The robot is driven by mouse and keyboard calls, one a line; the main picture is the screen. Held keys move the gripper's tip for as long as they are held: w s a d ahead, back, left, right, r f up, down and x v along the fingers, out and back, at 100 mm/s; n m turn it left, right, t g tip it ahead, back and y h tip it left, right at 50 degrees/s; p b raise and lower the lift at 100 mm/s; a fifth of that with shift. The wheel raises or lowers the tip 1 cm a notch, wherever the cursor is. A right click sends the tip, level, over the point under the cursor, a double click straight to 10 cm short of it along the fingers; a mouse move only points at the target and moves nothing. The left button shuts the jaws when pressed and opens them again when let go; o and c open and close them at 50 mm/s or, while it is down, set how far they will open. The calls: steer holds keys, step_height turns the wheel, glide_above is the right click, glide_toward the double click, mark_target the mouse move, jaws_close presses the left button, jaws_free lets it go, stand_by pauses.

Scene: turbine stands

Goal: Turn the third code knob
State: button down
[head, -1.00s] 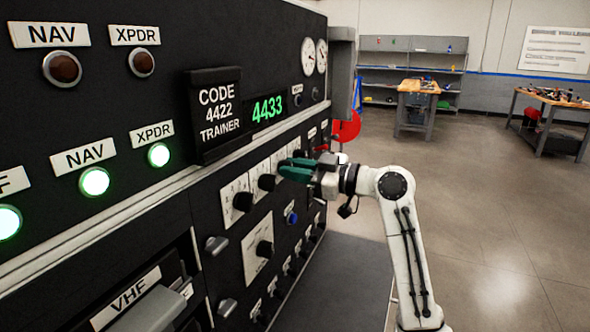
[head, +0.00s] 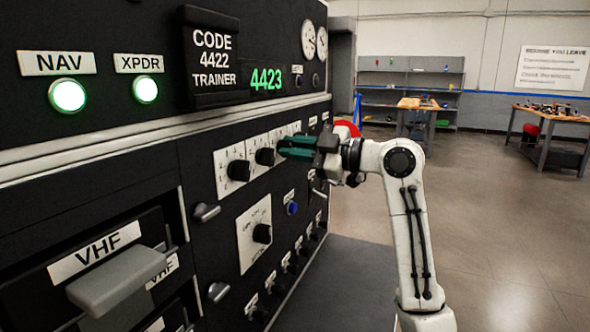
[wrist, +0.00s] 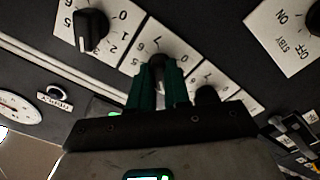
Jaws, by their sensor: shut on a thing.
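A row of black code knobs on white dial plates runs along the dark panel. The first knob (head: 238,170) and second knob (head: 264,156) show in the head view. My gripper (head: 283,147), with green fingers, is shut on the third code knob (wrist: 157,60), which the fingers mostly hide. In the wrist view the second knob (wrist: 207,95) is partly hidden to the right of the fingers, and the fourth knob (wrist: 90,30) stands clear at the upper left. The green display (head: 266,79) reads 4423. The sign (head: 213,55) beside it reads CODE 4422 TRAINER.
A selector knob (head: 262,233) and a blue button (head: 291,208) sit below the code row. A VHF drawer handle (head: 115,281) juts out at the lower left. The NAV lamp (head: 67,95) and XPDR lamp (head: 145,90) glow green. Open floor lies to the right.

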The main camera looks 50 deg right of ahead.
steer(key=shift+f+n+b, duration=0.2)
steer(key=shift+n+b, duration=1)
steer(key=shift+b, duration=0.3)
steer(key=shift+r, duration=0.1)
steer(key=c, duration=1.1)
jaws_free()
steer(key=b+v, duration=0.1)
steer(key=v, duration=0.9)
steer(key=shift+s+d+r, duration=0.1)
steer(key=shift+s, duration=0.3)
